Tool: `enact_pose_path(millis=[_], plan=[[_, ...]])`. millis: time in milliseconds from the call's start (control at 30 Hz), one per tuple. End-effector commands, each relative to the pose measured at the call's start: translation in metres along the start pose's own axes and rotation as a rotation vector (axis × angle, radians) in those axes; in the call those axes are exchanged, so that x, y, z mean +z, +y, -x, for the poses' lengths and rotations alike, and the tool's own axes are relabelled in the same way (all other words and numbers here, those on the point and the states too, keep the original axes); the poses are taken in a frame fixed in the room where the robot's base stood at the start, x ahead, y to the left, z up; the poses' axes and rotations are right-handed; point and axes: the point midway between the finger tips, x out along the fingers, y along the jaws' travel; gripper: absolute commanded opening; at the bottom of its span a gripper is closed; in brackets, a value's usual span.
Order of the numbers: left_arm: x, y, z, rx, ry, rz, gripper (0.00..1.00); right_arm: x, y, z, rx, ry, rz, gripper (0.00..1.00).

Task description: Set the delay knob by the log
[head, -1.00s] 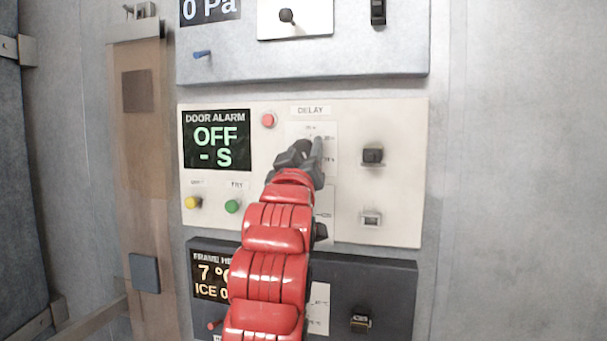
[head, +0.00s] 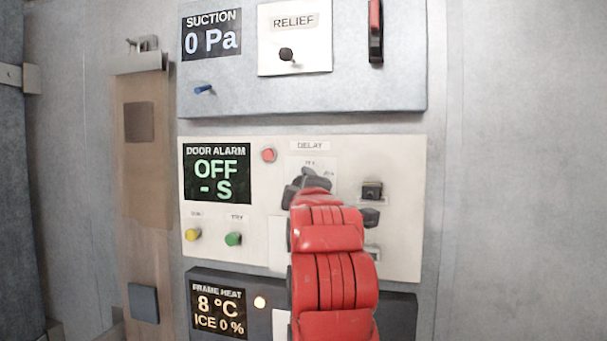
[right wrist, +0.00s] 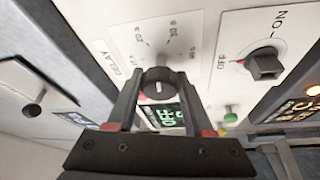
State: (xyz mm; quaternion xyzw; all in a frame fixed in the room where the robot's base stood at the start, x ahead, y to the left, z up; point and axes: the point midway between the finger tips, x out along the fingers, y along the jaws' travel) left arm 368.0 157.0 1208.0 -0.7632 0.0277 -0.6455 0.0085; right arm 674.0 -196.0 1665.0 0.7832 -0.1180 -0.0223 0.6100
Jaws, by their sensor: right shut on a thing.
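The DOOR ALARM panel (head: 405,160) is a cream plate in the middle of the head view. Its display (head: 217,173) reads OFF and - S. The DELAY knob is hidden behind my gripper in the head view. In the right wrist view the dark round delay knob (right wrist: 158,84) sits between my fingertips, with a white pointer mark and a printed scale around it. My right gripper (head: 306,187) is shut on this knob; it also shows in the right wrist view (right wrist: 160,90). My left gripper is out of view. I see no readable log.
A SUCTION panel (head: 300,92) with a RELIEF knob (head: 286,54) is above. The FRAME HEAT display (head: 218,307) below reads 8 °C, ICE 0 %. Yellow (head: 193,234) and green (head: 233,239) buttons, a red lamp (head: 269,155) and a black switch (head: 371,190) surround my gripper.

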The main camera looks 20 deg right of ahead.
Motion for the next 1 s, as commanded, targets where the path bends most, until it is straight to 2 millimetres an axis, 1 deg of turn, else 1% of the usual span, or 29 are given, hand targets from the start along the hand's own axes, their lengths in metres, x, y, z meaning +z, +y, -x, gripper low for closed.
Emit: enact_pose_path(millis=[33, 300, 400, 500, 700, 1000], plan=[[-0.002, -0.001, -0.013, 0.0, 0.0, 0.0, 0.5, -0.001, 0.007, -0.001, -0.017, -0.002, 0.042, 0.0], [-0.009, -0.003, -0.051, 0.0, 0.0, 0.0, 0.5, -0.002, 0.006, -0.002, -0.116, -0.001, 0.274, 0.0], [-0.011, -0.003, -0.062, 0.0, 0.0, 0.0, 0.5, -0.001, 0.005, -0.001, -0.149, -0.002, 0.35, 0.0], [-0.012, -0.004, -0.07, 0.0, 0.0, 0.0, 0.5, -0.001, 0.004, -0.001, -0.175, 0.0, 0.417, 0.0], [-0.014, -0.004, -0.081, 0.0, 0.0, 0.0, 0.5, -0.001, 0.003, -0.001, -0.216, -0.001, 0.519, 0.0], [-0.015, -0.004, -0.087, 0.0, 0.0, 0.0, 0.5, 0.0, 0.0, -0.001, -0.247, 0.001, 0.591, 0.0]])
